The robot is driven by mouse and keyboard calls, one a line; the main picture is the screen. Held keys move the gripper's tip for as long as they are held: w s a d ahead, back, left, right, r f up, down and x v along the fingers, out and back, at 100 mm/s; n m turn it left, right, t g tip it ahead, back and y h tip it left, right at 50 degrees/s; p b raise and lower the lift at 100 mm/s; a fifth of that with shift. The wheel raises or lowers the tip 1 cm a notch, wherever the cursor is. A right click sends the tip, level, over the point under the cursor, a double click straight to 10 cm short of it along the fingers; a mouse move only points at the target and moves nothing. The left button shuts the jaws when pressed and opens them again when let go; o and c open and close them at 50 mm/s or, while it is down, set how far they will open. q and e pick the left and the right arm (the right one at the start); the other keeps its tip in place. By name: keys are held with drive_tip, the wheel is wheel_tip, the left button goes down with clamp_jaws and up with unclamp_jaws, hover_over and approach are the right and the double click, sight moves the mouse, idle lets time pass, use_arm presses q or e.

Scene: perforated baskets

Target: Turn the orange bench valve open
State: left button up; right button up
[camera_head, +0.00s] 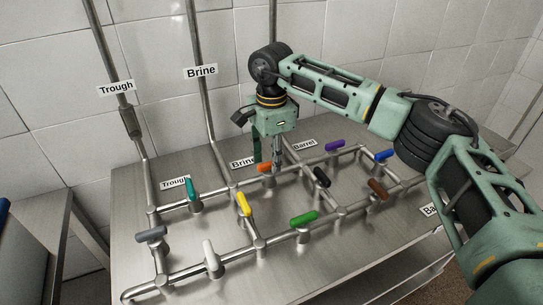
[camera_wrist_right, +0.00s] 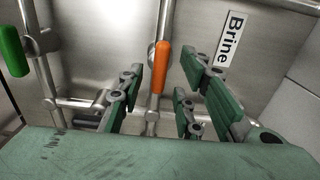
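The orange valve handle (camera_head: 265,167) sits on the bench piping, just below my right gripper (camera_head: 267,153), which points down at it. In the right wrist view the orange handle (camera_wrist_right: 160,67) lies lengthwise along its pipe. It shows between the spread green fingers of the right gripper (camera_wrist_right: 157,98), one on its left and the others on its right. The gripper is open and holds nothing. Whether a finger touches the handle I cannot tell. My left gripper is not in view.
Other handles stand close by: teal (camera_head: 191,189), yellow (camera_head: 243,204), black (camera_head: 321,177), purple (camera_head: 335,146) and green (camera_head: 303,219). A Brine label (camera_wrist_right: 231,38) lies beside the orange handle. A vertical pipe (camera_head: 203,100) rises behind the steel bench (camera_head: 130,220).

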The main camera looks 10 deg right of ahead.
sight(271, 162)
drive_tip(key=shift+r, duration=0.2)
wheel_tip(271, 162, up, 12)
drive_tip(key=shift+f, duration=0.2)
idle(0.4)
